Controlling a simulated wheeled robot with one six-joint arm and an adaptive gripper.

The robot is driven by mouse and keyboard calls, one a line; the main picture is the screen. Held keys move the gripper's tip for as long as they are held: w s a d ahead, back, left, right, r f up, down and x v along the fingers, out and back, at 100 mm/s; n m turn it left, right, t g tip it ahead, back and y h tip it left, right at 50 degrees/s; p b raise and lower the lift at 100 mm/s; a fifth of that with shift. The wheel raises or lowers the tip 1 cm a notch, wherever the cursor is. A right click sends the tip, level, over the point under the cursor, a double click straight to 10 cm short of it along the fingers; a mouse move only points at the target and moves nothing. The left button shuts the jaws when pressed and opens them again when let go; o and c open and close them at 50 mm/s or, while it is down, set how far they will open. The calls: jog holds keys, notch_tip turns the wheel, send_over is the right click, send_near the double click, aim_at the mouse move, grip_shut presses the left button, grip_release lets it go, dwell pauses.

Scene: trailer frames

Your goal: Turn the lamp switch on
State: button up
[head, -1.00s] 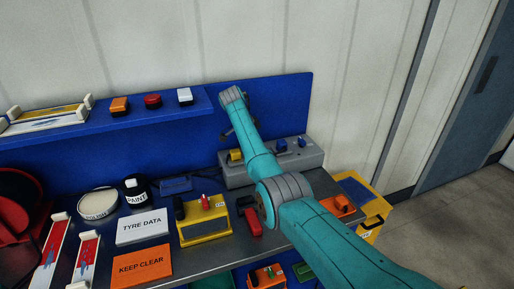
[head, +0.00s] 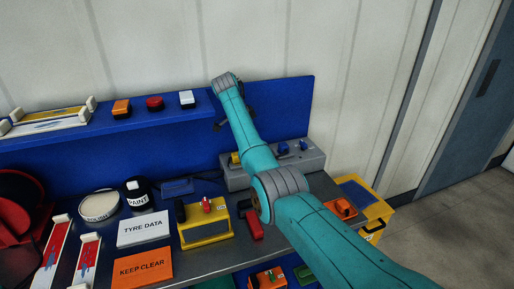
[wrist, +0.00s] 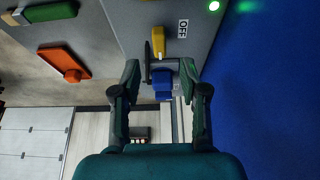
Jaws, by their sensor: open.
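A grey switch box (head: 235,183) stands at the back right of the bench, with a yellow knob (head: 235,158) and blue knobs (head: 282,148) on top. My arm crosses in front of part of it. In the wrist view the grey box (wrist: 115,22) has a yellow knob (wrist: 158,42), an OFF label (wrist: 183,27) and a lit green light (wrist: 214,6). My gripper (wrist: 160,72) is open, with a blue knob (wrist: 162,86) between its fingers in the picture. I cannot tell if it touches anything. Which control is the lamp switch is unclear.
A blue back panel (head: 290,105) rises behind the box. A yellow box with a red switch (head: 206,228), a red item (head: 252,226) and an orange item (head: 341,208) lie in front. A yellow case (head: 372,212) stands at right.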

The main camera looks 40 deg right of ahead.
jog(key=v, duration=0.6)
dwell(0.5)
